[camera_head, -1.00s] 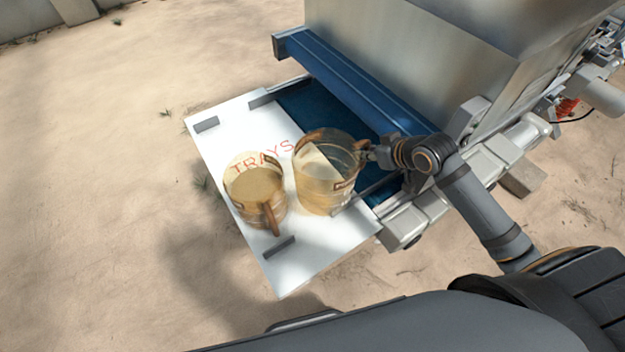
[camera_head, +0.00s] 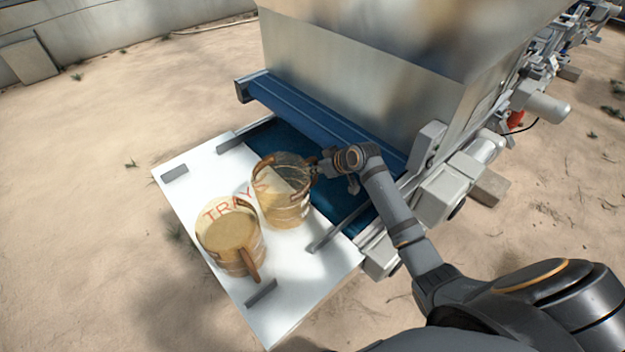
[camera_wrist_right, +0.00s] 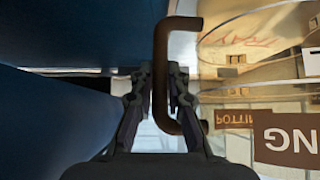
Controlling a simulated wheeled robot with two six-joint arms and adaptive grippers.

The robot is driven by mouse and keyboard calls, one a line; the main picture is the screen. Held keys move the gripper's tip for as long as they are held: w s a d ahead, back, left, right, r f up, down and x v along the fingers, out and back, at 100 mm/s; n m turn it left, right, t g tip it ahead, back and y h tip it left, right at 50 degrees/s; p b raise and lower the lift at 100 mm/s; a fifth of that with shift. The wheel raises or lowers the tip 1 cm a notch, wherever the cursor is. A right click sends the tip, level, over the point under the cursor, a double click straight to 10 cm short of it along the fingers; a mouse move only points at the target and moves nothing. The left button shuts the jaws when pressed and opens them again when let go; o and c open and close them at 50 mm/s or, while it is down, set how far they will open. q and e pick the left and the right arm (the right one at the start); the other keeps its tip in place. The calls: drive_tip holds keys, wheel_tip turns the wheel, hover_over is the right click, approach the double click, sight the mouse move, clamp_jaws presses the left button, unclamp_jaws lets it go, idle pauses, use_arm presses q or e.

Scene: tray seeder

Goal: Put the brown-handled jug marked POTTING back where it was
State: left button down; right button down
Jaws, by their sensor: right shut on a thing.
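The clear, amber-tinted jug marked POTTING (camera_head: 283,205) is at the inner part of the white board (camera_head: 185,205), by the blue belt. My right gripper (camera_head: 322,167) is at its right side, shut on its brown handle. In the right wrist view the handle (camera_wrist_right: 163,70) passes between the fingers (camera_wrist_right: 163,88), and a brown label (camera_wrist_right: 288,140) ends in NG. The jug looks upright; I cannot tell whether its base touches the board. My left gripper is not in view.
A second amber jug (camera_head: 228,250) with a brown handle stands close at the lower left, in front of red TRAYS lettering. Dark strips (camera_head: 262,292) stick up from the board. The blue belt (camera_head: 345,197) and a large metal hopper (camera_head: 360,75) lie behind.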

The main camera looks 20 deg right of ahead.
sight(316, 179)
drive_tip(key=shift+f, duration=1.85)
drive_tip(key=c, duration=1.3)
unclamp_jaws()
drive_tip(key=shift+f, duration=0.1)
drive_tip(key=shift+c, duration=0.2)
drive_tip(key=v, duration=1.2)
drive_tip(key=shift+s, duration=0.1)
